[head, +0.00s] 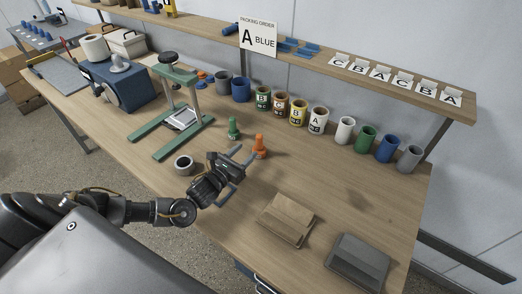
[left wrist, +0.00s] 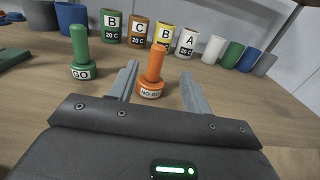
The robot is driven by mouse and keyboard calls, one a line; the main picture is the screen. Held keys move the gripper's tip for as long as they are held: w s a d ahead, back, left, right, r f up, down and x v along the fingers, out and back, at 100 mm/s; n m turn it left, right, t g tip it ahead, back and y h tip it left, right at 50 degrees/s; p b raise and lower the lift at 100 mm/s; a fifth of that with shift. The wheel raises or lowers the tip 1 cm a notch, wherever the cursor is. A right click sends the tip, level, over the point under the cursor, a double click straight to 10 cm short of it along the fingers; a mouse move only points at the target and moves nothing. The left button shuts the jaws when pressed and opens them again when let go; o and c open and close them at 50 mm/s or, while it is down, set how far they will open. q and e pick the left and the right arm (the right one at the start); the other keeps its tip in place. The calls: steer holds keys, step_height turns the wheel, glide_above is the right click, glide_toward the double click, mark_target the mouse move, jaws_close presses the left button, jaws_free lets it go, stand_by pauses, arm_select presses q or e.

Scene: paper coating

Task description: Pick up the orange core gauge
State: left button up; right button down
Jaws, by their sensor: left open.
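The orange core gauge (head: 259,146) stands upright on the wooden table, right of a green gauge. In the left wrist view the orange gauge (left wrist: 152,76) has a white "NO-GO" label on its base. My left gripper (head: 241,168) is open, with its fingers pointing toward the orange gauge. In the left wrist view the open fingers of my left gripper (left wrist: 158,88) lie on either side of the orange gauge, which appears between and just beyond the tips. Whether they touch it cannot be told. My right gripper does not show.
The green gauge (head: 233,128), labelled "GO" (left wrist: 82,58), stands close by on the left. A dark ring (head: 184,164) lies left of the gripper. Labelled cups (head: 299,113) stand in a row behind. A brown stack (head: 288,217) and a grey stack (head: 357,262) lie at front right.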

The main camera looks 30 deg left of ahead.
mark_target(257, 140)
arm_select(q)
steer(key=shift+w+f, duration=0.3)
steer(key=shift+f, duration=0.15)
steer(key=shift+w+r, duration=0.1)
steer(key=shift+w, duration=0.25)
steer(key=shift+w+r, duration=0.15)
steer(key=shift+w, duration=0.15)
steer(key=w, duration=0.1)
steer(key=w+p, duration=0.1)
steer(key=w, duration=0.1)
steer(key=shift+w+d, duration=0.2)
steer(key=shift+w, duration=0.05)
steer(key=shift+w+f, duration=0.2)
steer(key=shift+w, duration=0.15)
steer(key=shift+w+d+r, duration=0.15)
steer(key=shift+w, duration=0.2)
steer(key=w, duration=0.1)
steer(key=w+p, duration=0.1)
steer(key=w, duration=0.2)
steer(key=shift+w+d+f+p, duration=0.2)
steer(key=shift+d+f+p, duration=0.15)
